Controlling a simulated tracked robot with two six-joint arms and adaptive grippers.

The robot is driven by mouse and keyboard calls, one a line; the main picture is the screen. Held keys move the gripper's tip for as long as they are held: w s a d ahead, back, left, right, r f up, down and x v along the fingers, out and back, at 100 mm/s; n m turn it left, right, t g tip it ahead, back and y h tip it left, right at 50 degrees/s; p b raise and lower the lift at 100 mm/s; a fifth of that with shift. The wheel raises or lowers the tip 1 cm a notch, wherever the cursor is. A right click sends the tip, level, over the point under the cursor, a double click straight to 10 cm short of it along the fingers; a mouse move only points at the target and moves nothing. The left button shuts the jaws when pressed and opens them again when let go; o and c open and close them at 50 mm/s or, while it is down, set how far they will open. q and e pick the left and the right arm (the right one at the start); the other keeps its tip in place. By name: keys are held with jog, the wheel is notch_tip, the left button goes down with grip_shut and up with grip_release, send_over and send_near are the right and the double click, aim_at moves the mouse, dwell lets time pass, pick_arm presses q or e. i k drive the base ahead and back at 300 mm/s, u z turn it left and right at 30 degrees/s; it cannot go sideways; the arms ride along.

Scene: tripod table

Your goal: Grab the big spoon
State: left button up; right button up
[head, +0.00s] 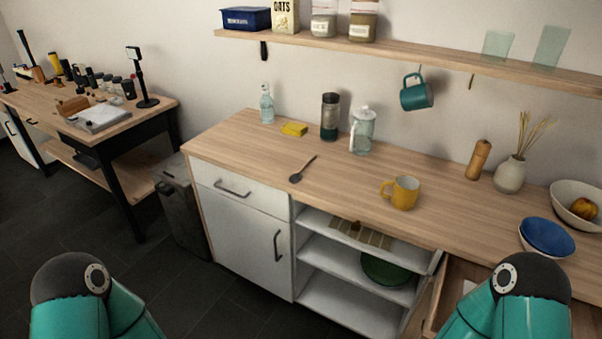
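A dark grey spoon (302,170) lies on the wooden counter (240,140), left of the yellow mug. Its bowl is toward the front edge and its handle points away to the back right. It is the only spoon I can make out. My teal arms show at the bottom left and bottom right of the head view, well in front of the counter. Neither gripper shows in the frame, and nothing is seen touching the spoon.
A yellow mug (402,192) stands right of the spoon. A glass press (362,130), a dark tumbler (330,117) and a yellow sponge (294,129) stand behind it. An open drawer (455,285) juts out at the lower right. The counter around the spoon is clear.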

aim_at(295, 178)
jog(key=u, duration=0.15)
jog(key=i, duration=1.3)
jog(key=u, duration=0.5)
